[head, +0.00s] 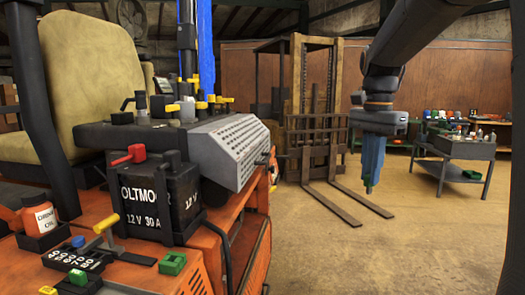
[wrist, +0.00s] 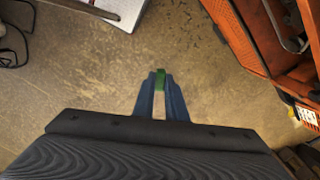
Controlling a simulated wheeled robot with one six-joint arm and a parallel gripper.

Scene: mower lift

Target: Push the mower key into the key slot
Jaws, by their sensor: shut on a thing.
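My gripper (head: 370,184) hangs pointing down on the right in the head view, in front of the forklift and apart from the mower. In the wrist view its blue fingers (wrist: 161,100) are shut on a small green thing (wrist: 160,80), which I take to be the mower key. The key's green end shows at the fingertips; the rest is hidden. The orange mower (head: 180,275) fills the left of the head view. On its panel are a green block (head: 172,263) and another green piece (head: 78,278). I cannot tell which part is the key slot.
A black battery (head: 152,205) with a red terminal, a yellow-topped lever (head: 106,222) and an oil bottle (head: 40,214) crowd the mower. A forklift (head: 315,120) stands behind, its forks low over the floor. A grey trolley (head: 462,146) stands right. The front right floor (head: 400,245) is clear.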

